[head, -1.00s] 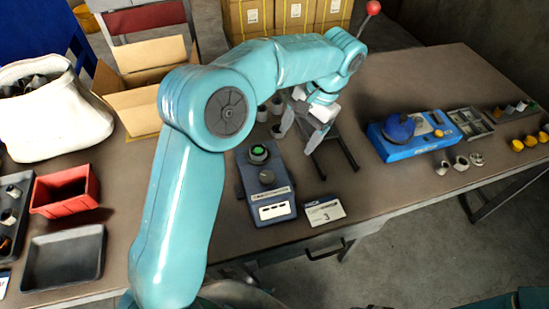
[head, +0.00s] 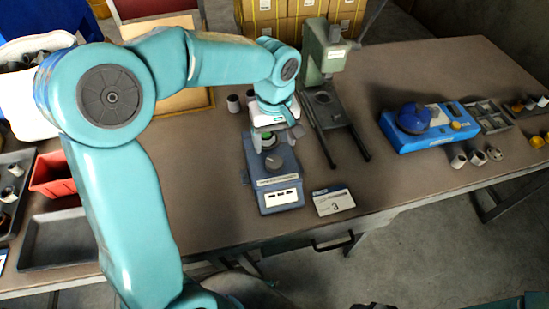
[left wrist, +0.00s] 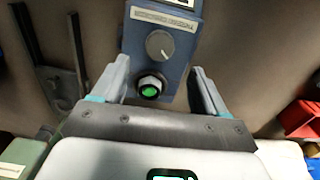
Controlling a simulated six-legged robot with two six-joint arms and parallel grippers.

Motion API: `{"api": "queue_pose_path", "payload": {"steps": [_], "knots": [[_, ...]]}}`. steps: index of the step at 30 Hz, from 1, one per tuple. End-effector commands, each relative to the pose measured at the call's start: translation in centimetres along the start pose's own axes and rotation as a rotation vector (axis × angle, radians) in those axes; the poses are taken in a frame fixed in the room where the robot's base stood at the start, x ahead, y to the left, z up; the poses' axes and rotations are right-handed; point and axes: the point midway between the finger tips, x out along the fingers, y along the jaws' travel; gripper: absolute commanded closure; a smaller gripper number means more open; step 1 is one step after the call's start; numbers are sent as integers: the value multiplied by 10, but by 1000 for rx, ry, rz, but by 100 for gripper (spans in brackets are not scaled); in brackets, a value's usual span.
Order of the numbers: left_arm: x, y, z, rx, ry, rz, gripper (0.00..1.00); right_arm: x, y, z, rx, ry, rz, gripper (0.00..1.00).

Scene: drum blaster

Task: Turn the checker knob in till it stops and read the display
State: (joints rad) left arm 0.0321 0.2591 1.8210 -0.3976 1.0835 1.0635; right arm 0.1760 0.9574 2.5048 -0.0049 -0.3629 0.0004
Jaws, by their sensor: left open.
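The checker (head: 272,175) is a blue-grey box on the bench, with a white display panel (head: 281,197) at its near end. Its dark grey knob (head: 273,162) sits mid-box; in the left wrist view the knob (left wrist: 160,45) has a pale pointer line. A part with a green top (head: 267,141) sits at the far end and shows as a green disc (left wrist: 150,91) in the left wrist view. My left gripper (left wrist: 158,80) is open above this end, its fingers on either side of the green-topped part, apart from the knob. The display's reading is too small to tell. My right gripper is not visible.
A green press (head: 326,50) stands behind right, its dark rails beside the checker. A card marked 3 (head: 333,201) lies right of the checker. A blue fixture (head: 428,128) is farther right. Red (head: 52,175) and black trays are at left.

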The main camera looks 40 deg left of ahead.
Motion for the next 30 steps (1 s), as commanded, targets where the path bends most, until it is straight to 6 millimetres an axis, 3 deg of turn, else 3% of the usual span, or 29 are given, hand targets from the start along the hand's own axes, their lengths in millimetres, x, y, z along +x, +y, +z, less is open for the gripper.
{"api": "queue_pose_path", "payload": {"steps": [3,9,15,23,28,30], "knots": [[30,-1,1,-1,-4,-4,27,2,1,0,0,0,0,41],[64,0,0,-1,-1,-2,27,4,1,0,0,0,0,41],[77,0,0,-1,1,-1,27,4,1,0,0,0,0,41],[78,0,0,-1,1,0,27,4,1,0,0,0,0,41],[78,0,0,-1,1,0,82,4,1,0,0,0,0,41],[78,0,0,-1,1,0,83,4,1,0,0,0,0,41]]}}
